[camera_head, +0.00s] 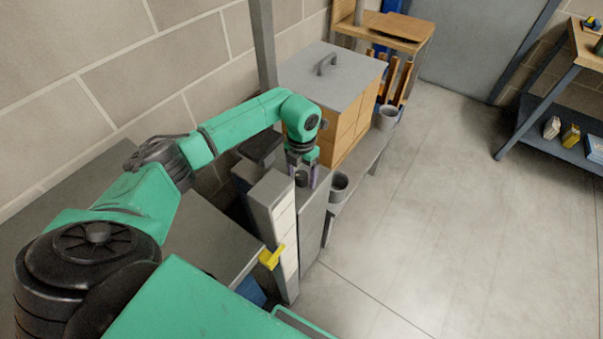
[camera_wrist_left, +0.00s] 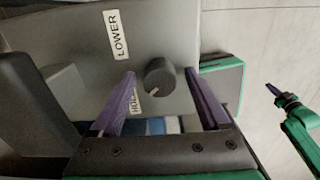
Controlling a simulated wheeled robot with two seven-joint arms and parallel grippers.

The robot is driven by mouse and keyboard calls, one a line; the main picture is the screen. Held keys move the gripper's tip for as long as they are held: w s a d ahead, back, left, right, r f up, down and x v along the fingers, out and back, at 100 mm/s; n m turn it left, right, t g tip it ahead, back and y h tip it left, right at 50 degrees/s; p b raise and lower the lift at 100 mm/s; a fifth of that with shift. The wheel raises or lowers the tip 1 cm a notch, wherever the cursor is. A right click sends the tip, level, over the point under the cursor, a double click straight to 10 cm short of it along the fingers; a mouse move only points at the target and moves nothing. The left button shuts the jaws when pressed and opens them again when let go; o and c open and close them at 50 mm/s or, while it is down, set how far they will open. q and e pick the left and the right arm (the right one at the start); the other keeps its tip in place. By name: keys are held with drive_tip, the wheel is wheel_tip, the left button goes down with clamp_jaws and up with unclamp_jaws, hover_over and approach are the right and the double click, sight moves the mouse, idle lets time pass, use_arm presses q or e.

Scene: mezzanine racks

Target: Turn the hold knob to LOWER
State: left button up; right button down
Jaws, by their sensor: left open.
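The hold knob (camera_wrist_left: 159,77) is a dark round knob on a grey panel (camera_wrist_left: 180,30), with a pale pointer mark on its lower side. A white LOWER label (camera_wrist_left: 117,34) is up and left of it; a second label (camera_wrist_left: 132,102), reading HOLD as far as I can tell, is partly covered by a finger. My left gripper (camera_wrist_left: 163,103) is open, one finger on each side of the knob, with visible gaps. In the head view my left gripper (camera_head: 303,178) points down at the grey cabinet (camera_head: 312,215). A green arm with a dark-tipped gripper (camera_wrist_left: 272,90), apparently my right, shows at the wrist view's right.
A pale post (camera_head: 286,225) with a yellow piece (camera_head: 272,256) stands beside the cabinet. Behind is a wooden box with a grey lid (camera_head: 325,75). Grey cups (camera_head: 339,186) sit along the bench edge. The floor (camera_head: 430,200) to the right is clear.

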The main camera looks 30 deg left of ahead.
use_arm(q)
drive_tip(key=shift+f, duration=0.15)
use_arm(e)
drive_tip(key=shift+a, duration=0.4)
use_arm(q)
clamp_jaws()
use_arm(e)
drive_tip(key=shift+s+d, duration=0.15)
drive_tip(key=shift+d, duration=0.1)
